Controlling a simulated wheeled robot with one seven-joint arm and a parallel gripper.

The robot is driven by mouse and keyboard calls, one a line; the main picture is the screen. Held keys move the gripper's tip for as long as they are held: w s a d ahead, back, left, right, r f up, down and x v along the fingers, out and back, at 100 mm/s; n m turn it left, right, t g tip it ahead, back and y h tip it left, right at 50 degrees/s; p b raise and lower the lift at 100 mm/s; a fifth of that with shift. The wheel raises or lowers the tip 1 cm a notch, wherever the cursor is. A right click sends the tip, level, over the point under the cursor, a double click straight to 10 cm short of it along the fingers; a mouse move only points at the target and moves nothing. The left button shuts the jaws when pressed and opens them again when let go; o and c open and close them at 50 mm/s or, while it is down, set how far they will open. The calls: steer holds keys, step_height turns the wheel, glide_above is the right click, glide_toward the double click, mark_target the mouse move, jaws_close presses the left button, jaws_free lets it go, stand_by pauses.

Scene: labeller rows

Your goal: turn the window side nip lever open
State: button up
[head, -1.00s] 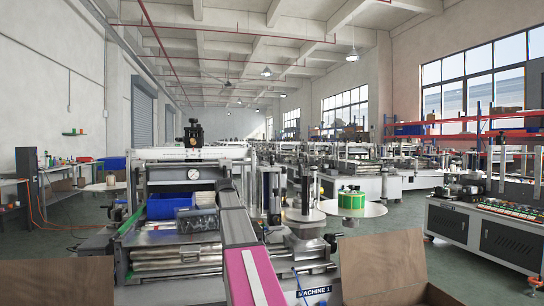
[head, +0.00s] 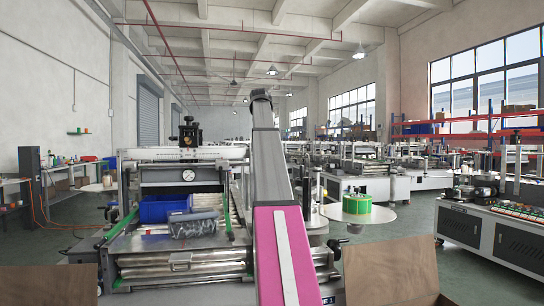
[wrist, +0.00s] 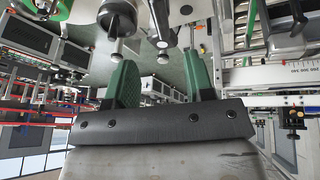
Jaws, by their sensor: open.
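The labelling machine (head: 180,262) stands in front of me, partly behind my pink and grey arm. A small black handle (head: 335,246) shows at its window side, right of my arm; I cannot tell if it is the nip lever. In the wrist view, my gripper (wrist: 162,80) has two green fingers held wide apart with nothing between them. Just beyond the fingers are a dark rounded part with a pale ball end (wrist: 114,46) and a second small ball-ended part (wrist: 162,43). Neither is visibly gripped, and I cannot tell which is the lever.
A blue bin (head: 165,208) and a wrapped dark pack (head: 195,224) sit on the machine. An open cardboard box (head: 388,268) is at the front right.

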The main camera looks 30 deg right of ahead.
steer(key=x, duration=1)
steer(key=shift+f, duration=0.1)
jaws_close()
